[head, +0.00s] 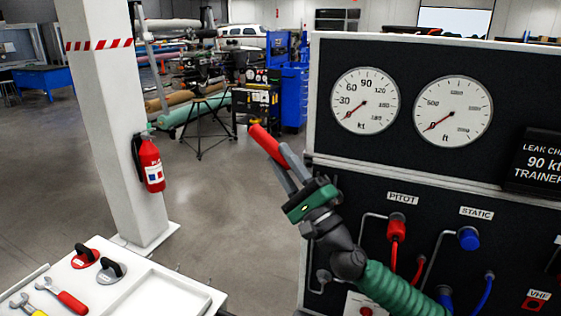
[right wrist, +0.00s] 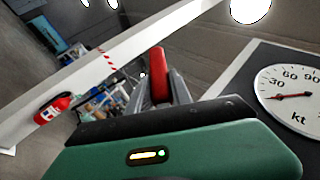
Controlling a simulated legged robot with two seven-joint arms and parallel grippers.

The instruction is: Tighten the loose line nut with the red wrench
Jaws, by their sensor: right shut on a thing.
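My right gripper (head: 281,168) is raised in front of the panel's left edge, shut on a red bar-shaped tool (head: 265,141). The tool points up and left, and its far end is clear of everything. In the right wrist view the red tool (right wrist: 159,75) stands between the fingers; no wrench jaw shows. A red fitting (head: 397,228) is under the PITOT label and a blue fitting (head: 468,238) under STATIC. I cannot tell which line nut is loose. My left gripper is not in view.
The black panel (head: 390,165) with two gauges fills the right side. The white tray (head: 165,290) at lower left also holds a yellow tool (head: 20,303) and red and dark handled pieces. A white column (head: 105,120) bears a fire extinguisher (head: 151,162). Open floor lies between.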

